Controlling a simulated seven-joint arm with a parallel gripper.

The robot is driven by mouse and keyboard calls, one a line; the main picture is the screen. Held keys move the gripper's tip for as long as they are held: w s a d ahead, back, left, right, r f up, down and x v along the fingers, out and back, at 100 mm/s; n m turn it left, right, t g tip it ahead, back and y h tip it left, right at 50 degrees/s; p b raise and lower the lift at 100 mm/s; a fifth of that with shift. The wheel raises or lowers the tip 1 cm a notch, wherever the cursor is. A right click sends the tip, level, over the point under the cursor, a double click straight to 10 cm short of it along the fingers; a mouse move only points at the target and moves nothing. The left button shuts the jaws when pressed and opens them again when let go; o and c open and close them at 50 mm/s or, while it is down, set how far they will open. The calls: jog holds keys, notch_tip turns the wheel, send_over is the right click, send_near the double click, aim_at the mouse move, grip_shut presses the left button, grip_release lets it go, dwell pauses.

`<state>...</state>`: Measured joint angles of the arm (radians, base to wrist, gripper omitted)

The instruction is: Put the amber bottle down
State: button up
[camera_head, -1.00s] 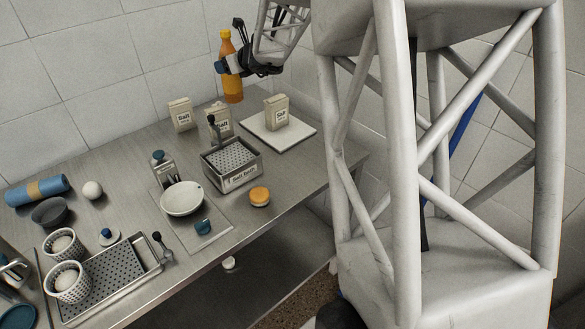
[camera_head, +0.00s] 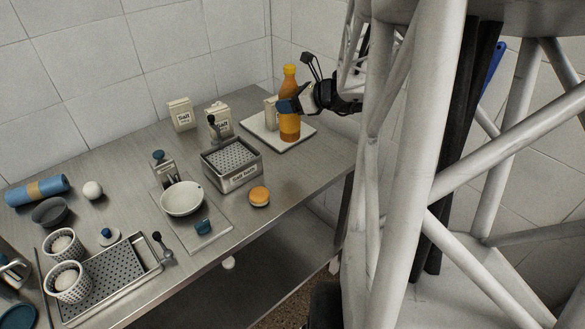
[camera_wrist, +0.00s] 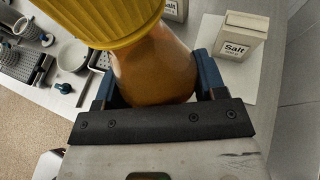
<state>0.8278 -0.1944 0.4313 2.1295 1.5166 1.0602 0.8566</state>
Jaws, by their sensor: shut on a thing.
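The amber bottle (camera_head: 289,112) has an orange cap and stands upright in my gripper (camera_head: 291,106) at the back right of the counter. In the head view its base overlaps the white board (camera_head: 262,137); I cannot tell whether it touches the board. In the wrist view the bottle (camera_wrist: 155,70) fills the space between the blue fingers of my gripper (camera_wrist: 155,88), which is shut on it. A salt box (camera_head: 270,113) stands on the board just behind and left of the bottle, and it also shows in the wrist view (camera_wrist: 238,38).
Two more salt boxes (camera_head: 181,114) (camera_head: 220,120) stand left of the board. A perforated salt bath basket (camera_head: 232,160) is in front of them. The board's front right part looks clear.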

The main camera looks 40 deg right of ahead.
aim_at(296, 135)
jog(key=s+a+f+n, duration=0.1)
jog(key=s+a+f, duration=0.1)
jog(key=s+a, duration=0.2)
jog(key=s+a+f+g+y, duration=0.1)
jog(key=s+a+f, duration=0.2)
jog(key=s, duration=0.8)
jog(key=shift+s+a+n+y, duration=0.3)
jog(key=shift+a+n, duration=0.1)
jog(key=shift+a, duration=0.8)
jog(key=w+d, duration=0.2)
jog(key=w, duration=0.2)
jog(key=w+d+f, duration=0.1)
jog(key=w+d, duration=0.2)
jog(key=w, duration=0.2)
jog(key=w+d, duration=0.3)
jog(key=w, duration=0.1)
jog(key=shift+w+d+f, duration=0.25)
jog(key=shift+w+f, duration=0.05)
jog(key=shift+f, duration=0.05)
jog(key=shift+f, duration=0.1)
jog(key=shift+f, duration=1.8)
